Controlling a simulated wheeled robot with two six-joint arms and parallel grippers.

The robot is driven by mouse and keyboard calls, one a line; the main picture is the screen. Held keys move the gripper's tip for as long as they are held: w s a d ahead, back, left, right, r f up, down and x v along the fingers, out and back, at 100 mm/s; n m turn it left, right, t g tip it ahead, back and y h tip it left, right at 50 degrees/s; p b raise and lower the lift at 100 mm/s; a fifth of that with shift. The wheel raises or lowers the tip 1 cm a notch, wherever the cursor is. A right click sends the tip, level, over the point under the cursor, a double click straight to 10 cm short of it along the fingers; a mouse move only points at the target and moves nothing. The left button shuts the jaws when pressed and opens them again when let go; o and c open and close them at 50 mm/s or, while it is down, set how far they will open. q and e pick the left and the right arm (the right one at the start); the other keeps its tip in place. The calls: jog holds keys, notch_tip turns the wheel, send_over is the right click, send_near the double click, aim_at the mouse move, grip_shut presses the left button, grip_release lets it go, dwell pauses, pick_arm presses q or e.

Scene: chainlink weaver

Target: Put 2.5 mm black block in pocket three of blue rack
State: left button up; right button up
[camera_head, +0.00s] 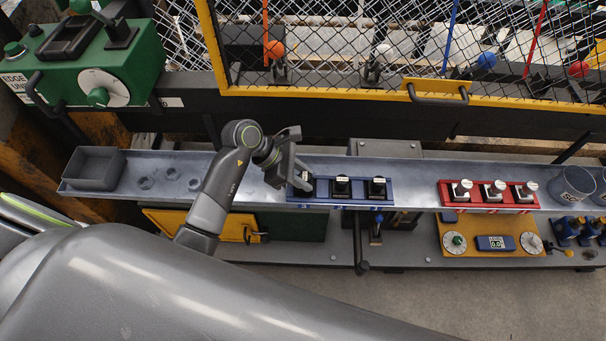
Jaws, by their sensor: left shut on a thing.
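The blue rack (345,199) stands on the grey shelf near the middle. Two black blocks with pale tops stand in it, one in the middle pocket (342,188) and one in the right pocket (378,188). My left gripper (301,181) is over the rack's left end, shut on a small block (306,177) with a pale top. The fingers hide most of this block, and I cannot tell whether it is seated in the left pocket or above it. Size labels are too small to read. My right gripper is not in view.
A red rack (488,207) with several pale-topped blocks stands to the right on the shelf (415,175). A grey bucket (572,186) is farther right, and an empty dark bin (96,168) is at the left end. A yellow-framed mesh guard (350,93) rises behind.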

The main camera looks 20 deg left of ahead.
pick_arm(q)
jog(key=shift+r, duration=0.1)
jog(key=o, duration=1)
jog(key=shift+o, duration=0.2)
jog(key=shift+a, duration=0.1)
jog(key=shift+a+r, duration=0.2)
jog(key=shift+a, duration=0.05)
jog(key=b+v, duration=0.2)
jog(key=v, duration=1.4)
jog(key=shift+r, duration=0.3)
